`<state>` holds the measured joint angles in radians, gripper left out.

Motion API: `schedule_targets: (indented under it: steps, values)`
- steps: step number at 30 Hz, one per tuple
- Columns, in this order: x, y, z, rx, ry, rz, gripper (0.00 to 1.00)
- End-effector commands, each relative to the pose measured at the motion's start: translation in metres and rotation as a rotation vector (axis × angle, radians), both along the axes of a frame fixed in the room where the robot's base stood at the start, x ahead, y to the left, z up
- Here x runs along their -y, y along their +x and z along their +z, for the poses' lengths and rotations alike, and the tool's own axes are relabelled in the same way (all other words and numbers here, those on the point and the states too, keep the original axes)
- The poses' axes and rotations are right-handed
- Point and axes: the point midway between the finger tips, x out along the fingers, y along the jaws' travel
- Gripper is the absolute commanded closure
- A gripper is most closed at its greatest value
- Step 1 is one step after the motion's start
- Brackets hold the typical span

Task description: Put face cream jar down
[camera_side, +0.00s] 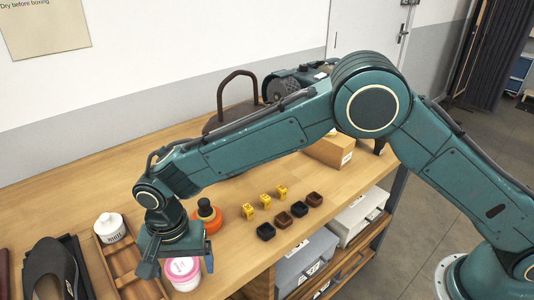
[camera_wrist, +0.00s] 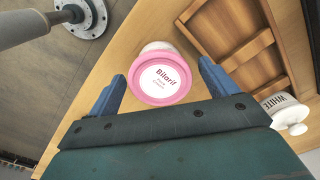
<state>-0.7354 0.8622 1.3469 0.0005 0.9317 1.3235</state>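The face cream jar (camera_side: 183,274) is a white tub with a pink-rimmed lid. In the wrist view the jar (camera_wrist: 160,80) shows its round label from above, and it appears to stand upright on the wooden table. My gripper (camera_side: 178,264) is low over the table, pointing down. In the wrist view my gripper (camera_wrist: 161,72) is open, with one blue finger on each side of the jar and a visible gap on both sides. The jar's base is partly hidden in both views.
A wooden compartment tray (camera_side: 122,262) lies left of the jar. A white lidded pot (camera_side: 110,228) stands at it. An orange jar with a black top (camera_side: 208,216) is close behind my gripper. The table edge is near.

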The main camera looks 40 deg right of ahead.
Motion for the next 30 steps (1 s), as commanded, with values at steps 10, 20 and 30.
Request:
schedule_targets:
  steps: [10, 20, 30]
  values:
    - [0.0, 0.0, 0.003, 0.001, 0.001, 0.0, 0.15]
    - [0.0, 0.001, 0.035, 0.003, 0.003, 0.0, 0.15]
    - [0.0, 0.0, 0.09, 0.003, 0.003, 0.0, 0.15]
